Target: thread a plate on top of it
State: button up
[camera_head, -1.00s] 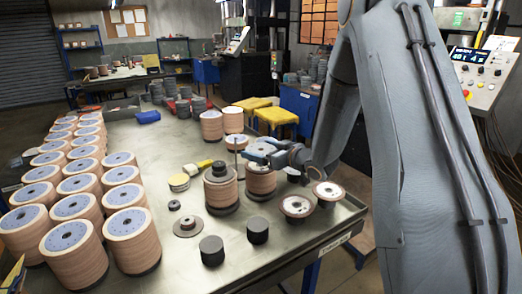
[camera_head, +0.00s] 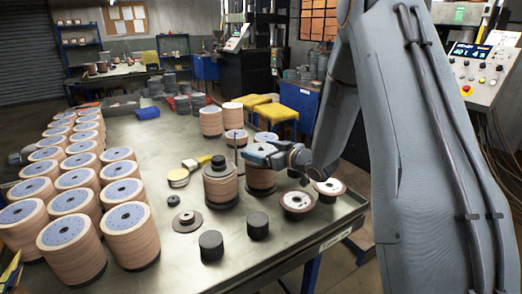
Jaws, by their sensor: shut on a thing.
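My gripper (camera_head: 262,154), with blue-grey fingers, is at the top of a tan disc stack (camera_head: 261,180) near the table's right side. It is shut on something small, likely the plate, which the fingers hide. I cannot tell whether that thing touches the stack or is around a rod. A thin upright rod (camera_head: 236,142) stands just left of the fingers. Left of it is another tan disc stack (camera_head: 221,188) on a dark base, with a dark round piece (camera_head: 218,162) on top.
Rows of tan disc stacks (camera_head: 130,232) fill the table's left side. Black cylinders (camera_head: 211,245), a flanged dark plate (camera_head: 187,221) and two discs on dark cups (camera_head: 297,201) stand nearer the front. The table (camera_head: 165,260) is bare at front centre.

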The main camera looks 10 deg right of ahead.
jog(key=shift+f, duration=0.2)
dwell(0.4)
jog(key=shift+f+b, duration=0.6)
jog(key=shift+f, duration=0.25)
jog(key=o, duration=0.6)
jog(key=shift+f, duration=0.2)
jog(key=o, duration=0.4)
jog(key=shift+r, duration=0.1)
jog(key=shift+b+v, duration=0.9)
jog(key=shift+v, duration=3)
